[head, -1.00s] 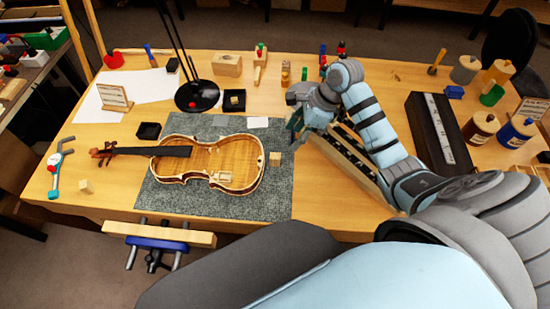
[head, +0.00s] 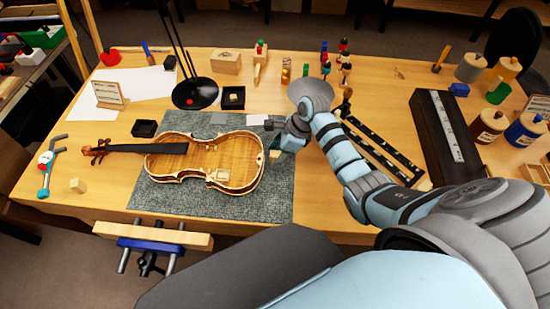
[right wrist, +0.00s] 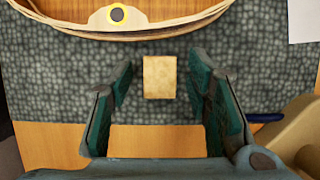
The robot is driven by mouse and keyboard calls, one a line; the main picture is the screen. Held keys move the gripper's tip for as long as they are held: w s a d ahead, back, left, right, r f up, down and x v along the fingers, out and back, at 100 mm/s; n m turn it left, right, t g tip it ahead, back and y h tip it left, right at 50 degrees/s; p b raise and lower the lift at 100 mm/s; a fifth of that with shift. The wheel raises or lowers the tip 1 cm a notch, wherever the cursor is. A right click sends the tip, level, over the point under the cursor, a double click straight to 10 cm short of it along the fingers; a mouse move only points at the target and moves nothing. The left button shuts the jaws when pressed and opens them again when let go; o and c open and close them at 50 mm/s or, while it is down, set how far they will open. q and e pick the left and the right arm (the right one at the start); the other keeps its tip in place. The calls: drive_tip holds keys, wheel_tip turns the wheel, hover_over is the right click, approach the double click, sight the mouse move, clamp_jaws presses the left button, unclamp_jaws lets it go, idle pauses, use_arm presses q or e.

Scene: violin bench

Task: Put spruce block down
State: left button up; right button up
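A small pale wooden block, which looks like the spruce block (head: 274,154), rests on the grey mat (head: 220,202) just right of the violin body (head: 215,160). In the right wrist view the block (right wrist: 159,77) lies on the mat's edge area, below the violin rim (right wrist: 117,14). My right gripper (right wrist: 160,70) is open, with one finger on each side of the block and gaps on both sides. In the head view my right gripper (head: 287,145) partly covers the block. My left gripper is not in view.
Another small block (head: 77,185) sits at the bench's left front. Two small black trays (head: 145,128) (head: 233,97) and a lamp base (head: 195,94) stand near the mat. A long dark case (head: 446,140) and several jars (head: 487,126) are at right. A wooden vise (head: 152,235) projects in front.

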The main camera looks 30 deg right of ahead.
drive_tip(key=c, duration=0.9)
drive_tip(key=shift+r, duration=0.15)
drive_tip(key=shift+c, duration=0.2)
